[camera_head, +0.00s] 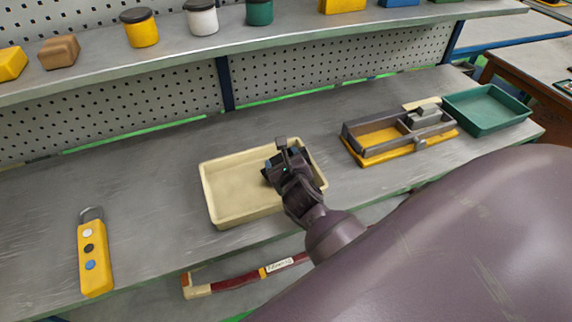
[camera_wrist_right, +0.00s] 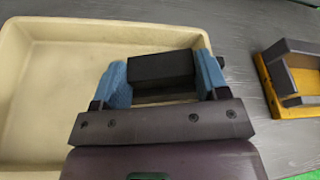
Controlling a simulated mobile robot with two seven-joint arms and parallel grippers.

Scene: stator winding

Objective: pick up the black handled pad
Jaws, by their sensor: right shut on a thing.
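The black handled pad (camera_wrist_right: 160,69) shows in the right wrist view as a dark block between the two blue fingers of my right gripper (camera_wrist_right: 163,82). The gripper is shut on it, with a finger on each side. In the head view my right gripper (camera_head: 282,164) is over the right part of the cream tray (camera_head: 212,193). There the pad is hard to tell apart from the dark gripper. Whether the pad touches the tray floor I cannot tell. My left gripper is not in view.
A grey frame on a yellow base (camera_head: 375,157) and a green tray (camera_head: 487,108) stand to the right. A yellow button box (camera_head: 93,259) lies at the left. A red-handled hammer (camera_head: 235,281) is near the front. A shelf with jars (camera_head: 140,28) runs above. The bench between button box and cream tray is clear.

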